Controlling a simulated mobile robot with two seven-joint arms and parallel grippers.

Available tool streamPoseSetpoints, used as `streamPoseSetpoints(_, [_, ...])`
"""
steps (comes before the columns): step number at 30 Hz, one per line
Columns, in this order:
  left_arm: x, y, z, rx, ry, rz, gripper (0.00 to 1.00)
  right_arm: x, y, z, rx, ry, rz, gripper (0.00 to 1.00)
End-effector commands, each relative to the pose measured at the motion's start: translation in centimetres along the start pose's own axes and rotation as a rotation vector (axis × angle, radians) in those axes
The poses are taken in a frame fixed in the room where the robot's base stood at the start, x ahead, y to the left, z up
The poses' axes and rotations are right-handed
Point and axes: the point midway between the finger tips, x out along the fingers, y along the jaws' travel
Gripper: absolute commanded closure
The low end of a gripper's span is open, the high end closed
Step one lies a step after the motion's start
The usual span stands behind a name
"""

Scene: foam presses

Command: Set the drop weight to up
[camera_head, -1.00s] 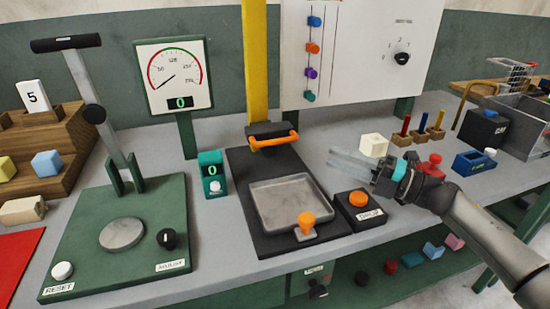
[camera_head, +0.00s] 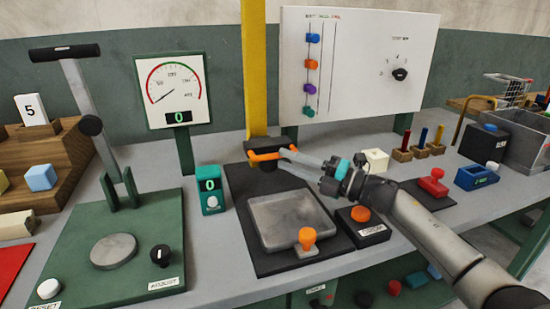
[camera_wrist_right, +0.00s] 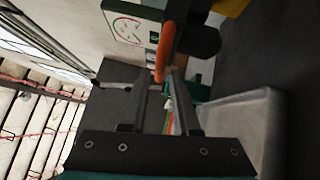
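The drop weight is a black block on the yellow column (camera_head: 256,80), low down near the base. Its orange handle (camera_head: 262,156) sticks out at the front, and the handle also shows in the right wrist view (camera_wrist_right: 166,48). My right gripper (camera_head: 284,158) reaches in from the right, with its fingertips at the handle's right end. In the right wrist view the two fingers (camera_wrist_right: 161,78) are apart, and the near end of the handle is at or between their tips. I cannot tell whether they touch it. My left gripper is not in view.
Below the handle lies a grey tray (camera_head: 262,234) with an orange knob (camera_head: 307,237) at its front. An orange button box (camera_head: 361,214) stands to the right. A teal counter (camera_head: 211,191) is to the left. A white panel (camera_head: 350,35) stands behind.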

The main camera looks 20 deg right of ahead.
Motion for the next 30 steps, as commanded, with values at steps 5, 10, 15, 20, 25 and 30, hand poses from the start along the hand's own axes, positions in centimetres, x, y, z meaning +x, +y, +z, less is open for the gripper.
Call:
streamPoseSetpoints(5, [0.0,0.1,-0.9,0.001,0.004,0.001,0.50,2.5,0.0,0.0,0.000,0.000,0.002,0.70])
streamPoseSetpoints(10, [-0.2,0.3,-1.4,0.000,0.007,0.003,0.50,3.7,0.0,0.0,-0.001,0.000,0.000,0.70])
streamPoseSetpoints(15, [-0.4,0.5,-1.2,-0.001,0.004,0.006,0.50,4.0,0.0,0.0,0.000,-0.001,-0.001,0.70])
streamPoseSetpoints(20, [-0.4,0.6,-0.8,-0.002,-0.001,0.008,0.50,4.0,0.0,0.0,0.000,0.000,-0.001,0.70])
streamPoseSetpoints(25, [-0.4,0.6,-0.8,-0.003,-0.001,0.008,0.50,3.9,0.0,0.0,0.000,0.000,-0.001,0.88])
streamPoseSetpoints(30, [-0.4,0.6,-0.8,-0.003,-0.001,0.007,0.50,3.9,0.0,0.0,0.000,0.000,-0.001,1.00])
